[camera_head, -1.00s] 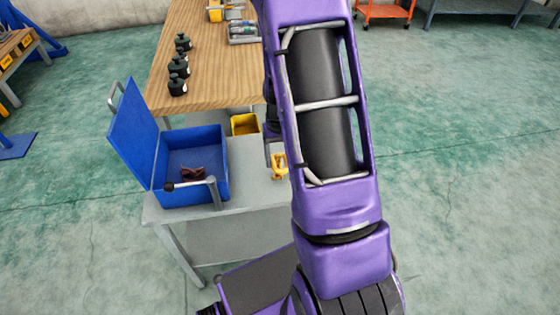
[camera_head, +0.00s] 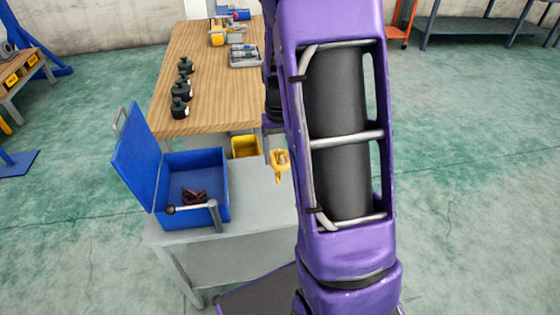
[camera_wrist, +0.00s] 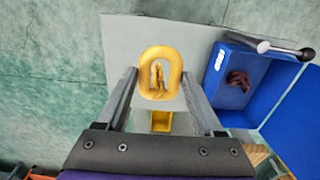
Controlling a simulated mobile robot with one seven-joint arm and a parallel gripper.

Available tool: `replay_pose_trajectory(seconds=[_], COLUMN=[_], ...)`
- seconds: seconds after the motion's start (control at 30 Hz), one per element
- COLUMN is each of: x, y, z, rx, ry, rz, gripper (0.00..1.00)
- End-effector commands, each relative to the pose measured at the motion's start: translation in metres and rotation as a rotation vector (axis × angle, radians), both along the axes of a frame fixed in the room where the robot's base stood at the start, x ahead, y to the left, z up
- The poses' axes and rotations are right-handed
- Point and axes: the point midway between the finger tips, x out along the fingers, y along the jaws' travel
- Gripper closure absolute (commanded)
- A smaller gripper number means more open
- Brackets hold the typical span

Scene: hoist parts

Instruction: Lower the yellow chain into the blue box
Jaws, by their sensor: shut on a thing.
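The yellow chain (camera_head: 279,160) hangs from my gripper (camera_head: 274,148), right of the blue box (camera_head: 180,221) in the head view. It appears over the grey table, apart from the box. In the wrist view the chain's large top link (camera_wrist: 160,52) sits between my two fingers (camera_wrist: 159,78), with more links below it. The fingers are shut on it. The blue box, also at the right in the wrist view (camera_wrist: 262,104), is open, its lid tilted back to the left in the head view. The lower chain is hard to make out.
A dark red item (camera_head: 193,197) lies inside the box. A silver handle with a black knob (camera_head: 190,208) crosses the box's front rim. A yellow bin (camera_head: 245,146) stands behind the box. Black bottles (camera_head: 180,107) stand on the wooden bench (camera_head: 200,60). The grey table right of the box looks clear.

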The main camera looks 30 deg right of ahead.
Motion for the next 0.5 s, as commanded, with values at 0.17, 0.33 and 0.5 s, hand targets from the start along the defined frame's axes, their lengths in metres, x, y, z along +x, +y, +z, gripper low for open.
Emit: replay_pose_trajectory(seconds=[0.17,0.33,0.5], x=[0.001,0.001,0.001], y=[0.000,0.000,0.000], z=[0.021,0.039,0.057], rx=[-0.002,-0.001,-0.001], ry=[-0.005,-0.004,-0.005], rz=[0.001,0.001,0.001], gripper=[1.00,1.00,1.00])
